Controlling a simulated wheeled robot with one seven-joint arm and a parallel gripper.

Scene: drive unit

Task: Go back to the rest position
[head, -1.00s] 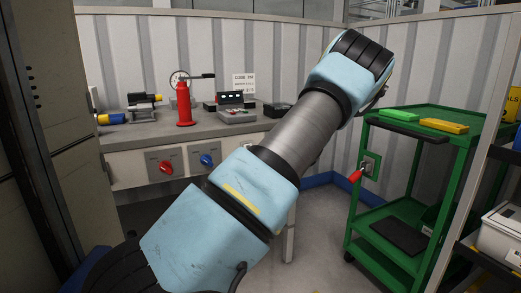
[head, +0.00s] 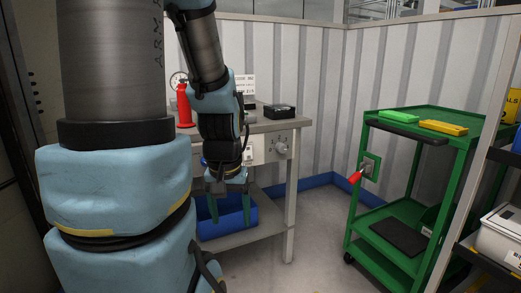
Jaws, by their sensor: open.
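My gripper (head: 227,200) hangs pointing down in front of the workbench, at the end of my blue and grey arm. Its two greenish fingers are apart, with nothing seen between them. Behind the fingers, lower down, is a blue bin (head: 236,219) on the bench's lower shelf. My arm fills the left of the view and hides the left part of the bench.
The workbench (head: 290,126) carries a red cylinder (head: 184,106) and a black box (head: 280,111). A green cart (head: 408,152) with a red-handled switch (head: 356,177) stands at the right, beside a shelf with a pale bin (head: 503,236). Floor between bench and cart is clear.

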